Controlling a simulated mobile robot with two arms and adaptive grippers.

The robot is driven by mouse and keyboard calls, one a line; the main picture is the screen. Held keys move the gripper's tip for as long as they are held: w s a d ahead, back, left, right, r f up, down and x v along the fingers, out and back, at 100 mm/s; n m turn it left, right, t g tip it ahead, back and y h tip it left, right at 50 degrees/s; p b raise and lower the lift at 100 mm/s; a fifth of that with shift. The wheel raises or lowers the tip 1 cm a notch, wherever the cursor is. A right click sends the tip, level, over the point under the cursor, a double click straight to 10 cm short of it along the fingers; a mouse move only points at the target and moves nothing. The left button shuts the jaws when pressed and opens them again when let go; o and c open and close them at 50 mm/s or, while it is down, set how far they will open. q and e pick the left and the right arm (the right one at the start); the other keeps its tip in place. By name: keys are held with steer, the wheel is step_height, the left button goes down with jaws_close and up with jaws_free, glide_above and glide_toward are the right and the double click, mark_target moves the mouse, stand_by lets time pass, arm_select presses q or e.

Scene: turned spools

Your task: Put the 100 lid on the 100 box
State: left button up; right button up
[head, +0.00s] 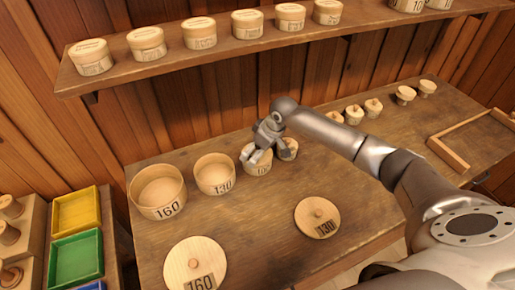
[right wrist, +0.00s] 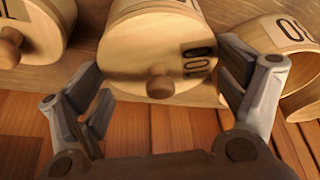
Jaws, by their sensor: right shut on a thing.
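The 100 box (head: 258,168) stands third in the row on the bench, and part of its wall shows behind the lid in the right wrist view (right wrist: 150,8). The 100 lid (right wrist: 145,60), a round wooden disc with a knob and a black 100 mark, is between the fingers of my right gripper (right wrist: 165,95). The lid covers the box's mouth; I cannot tell whether it is seated or just above it. In the head view my right gripper (head: 258,155) is at the box and hides most of the lid. My left gripper is not in view.
Close beside are the open 130 box (head: 214,175) and a smaller lidded box (head: 288,149). The open 160 box (head: 158,192) stands farther left. The 160 lid (head: 194,265) and 130 lid (head: 317,216) lie in front. A shelf (head: 225,50) with several boxes runs above.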

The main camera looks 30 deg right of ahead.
mark_target(258, 148)
steer(key=o, duration=0.8)
steer(key=shift+c, duration=0.2)
steer(key=shift+r, duration=0.1)
steer(key=shift+r+p, duration=0.65)
steer(key=shift+p, duration=0.3)
steer(key=shift+r+p, duration=3.5)
steer(key=shift+p, duration=0.2)
